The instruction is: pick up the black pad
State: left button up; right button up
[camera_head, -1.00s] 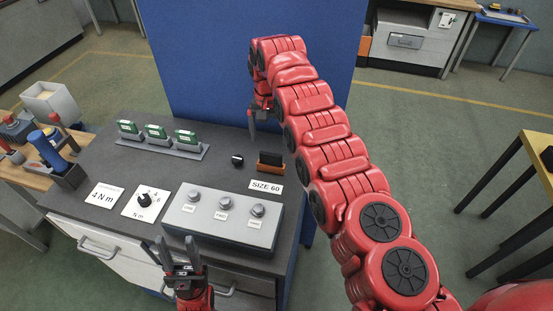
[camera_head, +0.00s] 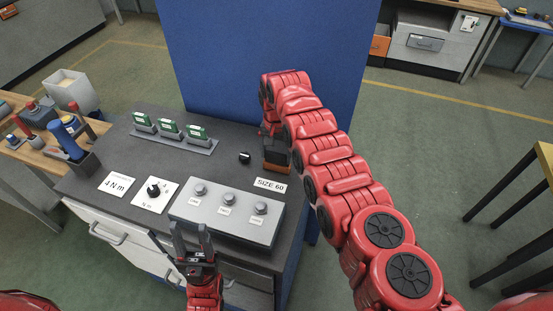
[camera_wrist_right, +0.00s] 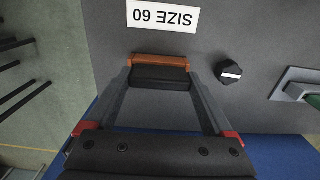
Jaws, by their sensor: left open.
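The black pad (camera_wrist_right: 160,78) sits against an orange-brown holder (camera_wrist_right: 160,61) on the dark bench top, beside the "SIZE 60" label. In the head view the holder (camera_head: 277,166) shows only in part, and my right gripper (camera_head: 275,150) hides the pad. In the right wrist view my right gripper (camera_wrist_right: 160,80) is open, with one finger at each end of the pad. Whether the fingers touch it I cannot tell. My left gripper (camera_head: 189,227) is open and empty, pointing up near the bench's front edge.
A small black knob (camera_head: 244,157) stands left of the holder. A grey button box (camera_head: 226,215) lies in front, with a dial plate (camera_head: 153,193) to its left. Three green pieces (camera_head: 170,128) stand in a grey rack behind. A blue panel (camera_head: 260,50) rises behind the bench.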

jog(key=shift+d, duration=0.2)
jog(key=c, duration=0.6)
jog(key=shift+a, duration=0.1)
jog(key=shift+c, duration=0.2)
